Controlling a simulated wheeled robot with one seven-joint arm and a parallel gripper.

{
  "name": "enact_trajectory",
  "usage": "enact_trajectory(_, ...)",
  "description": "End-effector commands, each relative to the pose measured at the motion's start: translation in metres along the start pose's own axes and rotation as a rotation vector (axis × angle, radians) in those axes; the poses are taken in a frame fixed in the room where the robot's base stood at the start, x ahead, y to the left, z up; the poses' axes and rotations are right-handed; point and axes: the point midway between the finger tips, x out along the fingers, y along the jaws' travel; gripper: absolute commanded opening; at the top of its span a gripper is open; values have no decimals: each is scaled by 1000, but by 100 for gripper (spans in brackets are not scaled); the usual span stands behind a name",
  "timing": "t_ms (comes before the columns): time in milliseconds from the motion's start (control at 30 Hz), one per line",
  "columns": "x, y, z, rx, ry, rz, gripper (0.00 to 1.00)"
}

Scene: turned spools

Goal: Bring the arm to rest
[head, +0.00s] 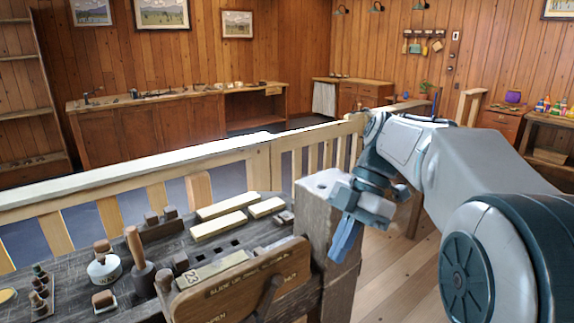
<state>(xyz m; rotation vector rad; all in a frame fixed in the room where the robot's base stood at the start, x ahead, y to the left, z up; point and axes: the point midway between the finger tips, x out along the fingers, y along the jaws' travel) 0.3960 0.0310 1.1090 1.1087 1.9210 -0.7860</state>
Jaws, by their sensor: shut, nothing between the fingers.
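My arm (430,165) reaches in from the right side of the head view, bent at the wrist. My gripper (343,240) hangs with its blue fingers pointing down, beside a grey wooden post (320,187) at the right end of the workbench. The fingers are together with nothing between them. I cannot tell whether the gripper touches the post or only overlaps it in the picture.
The dark workbench (240,245) at lower left holds pale wood blocks (218,224), a mallet (138,262), a white jar (104,265) and a wooden sign (240,285). A slatted railing (160,177) runs behind it. Bare floor (400,285) shows right of the post.

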Motion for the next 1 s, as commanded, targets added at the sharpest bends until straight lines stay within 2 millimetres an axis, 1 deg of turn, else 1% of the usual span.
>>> enact_trajectory(67,6,-8,-2,155,-50,26,0)
enact_trajectory(300,31,-29,5,640,-175,161,0)
enact_trajectory(533,53,-50,15,1068,-235,349,0)
enact_trajectory(800,76,-75,28,1515,-197,623,0)
enact_trajectory(1000,89,-87,35,1744,-109,790,0)
